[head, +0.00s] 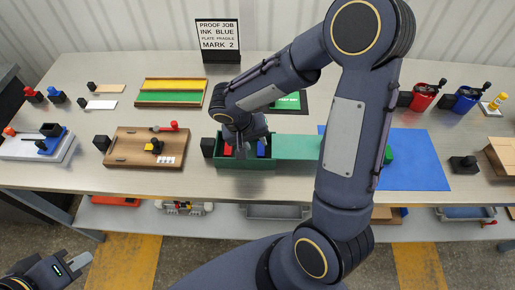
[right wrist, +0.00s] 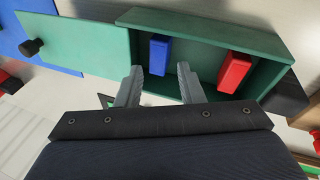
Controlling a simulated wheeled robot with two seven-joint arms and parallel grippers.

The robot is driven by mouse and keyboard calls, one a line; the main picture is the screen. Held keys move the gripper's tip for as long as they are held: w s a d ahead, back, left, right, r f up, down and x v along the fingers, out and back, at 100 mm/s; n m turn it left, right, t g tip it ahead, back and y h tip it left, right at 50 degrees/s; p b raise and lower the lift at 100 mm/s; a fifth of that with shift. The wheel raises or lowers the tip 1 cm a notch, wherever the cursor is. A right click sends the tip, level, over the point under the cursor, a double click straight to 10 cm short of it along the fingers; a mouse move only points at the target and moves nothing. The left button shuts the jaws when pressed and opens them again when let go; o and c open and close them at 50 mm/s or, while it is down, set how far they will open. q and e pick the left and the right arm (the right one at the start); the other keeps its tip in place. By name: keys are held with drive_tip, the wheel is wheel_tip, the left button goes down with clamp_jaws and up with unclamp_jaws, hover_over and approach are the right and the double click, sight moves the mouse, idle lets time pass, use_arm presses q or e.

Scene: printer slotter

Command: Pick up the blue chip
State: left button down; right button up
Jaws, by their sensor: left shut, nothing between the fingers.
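The blue chip (right wrist: 160,54) stands inside an open green box (right wrist: 207,30), beside a red chip (right wrist: 235,72). In the head view, the blue chip (head: 262,148) shows just right of my right gripper (head: 243,147). The right gripper reaches down into the box from above. In the right wrist view its two fingers (right wrist: 158,85) are apart, with nothing between them, and the blue chip lies just beyond the fingertips. My left gripper (head: 72,265) is shut and empty at the lower left, off the table.
A green sliding lid (head: 295,147) extends right of the box toward a blue mat (head: 425,160). A wooden board (head: 130,148) lies to the left. A sign (head: 219,36) reading "INK BLUE" stands behind. My right arm hides part of the table.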

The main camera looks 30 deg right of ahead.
sight(260, 149)
drive_tip(key=p+x, duration=0.1)
drive_tip(key=x, duration=0.4)
drive_tip(key=shift+w+d+f, duration=0.1)
drive_tip(key=shift+f, duration=0.1)
drive_tip(key=shift+c, duration=0.2)
clamp_jaws()
